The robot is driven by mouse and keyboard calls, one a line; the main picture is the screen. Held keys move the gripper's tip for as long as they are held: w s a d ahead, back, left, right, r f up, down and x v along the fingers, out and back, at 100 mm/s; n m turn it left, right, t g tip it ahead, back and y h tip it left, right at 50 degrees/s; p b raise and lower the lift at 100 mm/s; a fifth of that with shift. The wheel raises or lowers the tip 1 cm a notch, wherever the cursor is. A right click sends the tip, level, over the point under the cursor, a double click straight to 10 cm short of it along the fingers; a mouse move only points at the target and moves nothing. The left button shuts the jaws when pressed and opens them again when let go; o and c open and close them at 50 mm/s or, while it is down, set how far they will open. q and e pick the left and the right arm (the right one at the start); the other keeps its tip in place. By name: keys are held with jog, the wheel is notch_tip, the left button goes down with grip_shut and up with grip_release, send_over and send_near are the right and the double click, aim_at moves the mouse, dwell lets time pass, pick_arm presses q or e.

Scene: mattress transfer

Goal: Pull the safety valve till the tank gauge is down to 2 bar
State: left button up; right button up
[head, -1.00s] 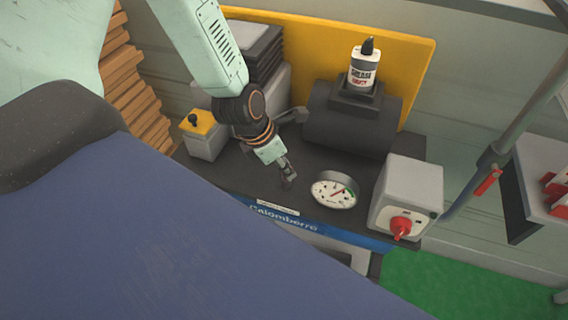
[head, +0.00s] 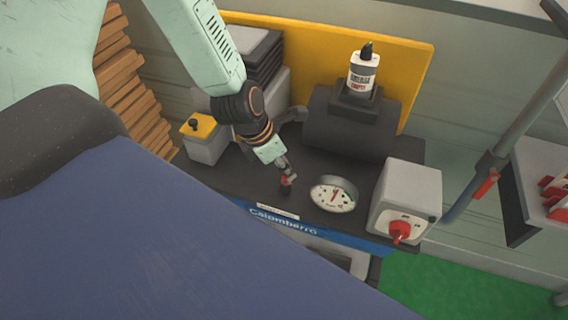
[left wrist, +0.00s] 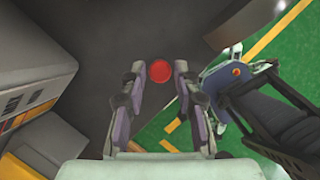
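The safety valve shows as a small red knob (head: 288,180) on the dark bench top, left of the gauge. In the left wrist view the round red knob (left wrist: 160,71) lies between the fingertips. My left gripper (head: 285,172) is over it, its fingers apart with a gap on each side of the knob; the open fingers also show in the left wrist view (left wrist: 159,80). The tank gauge (head: 333,195) has a white dial with a red needle pointing roughly upward; its numbers are too small to read. My right gripper is not in view.
A dark tank (head: 350,122) with a grease bottle (head: 363,72) on top stands behind the gauge. A grey box with a red switch (head: 400,231) is at the right. A yellow-topped box (head: 198,125) is at the left. A blue mattress (head: 150,240) fills the front left.

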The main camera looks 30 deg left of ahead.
pick_arm(q)
jog(key=shift+o, duration=1.3)
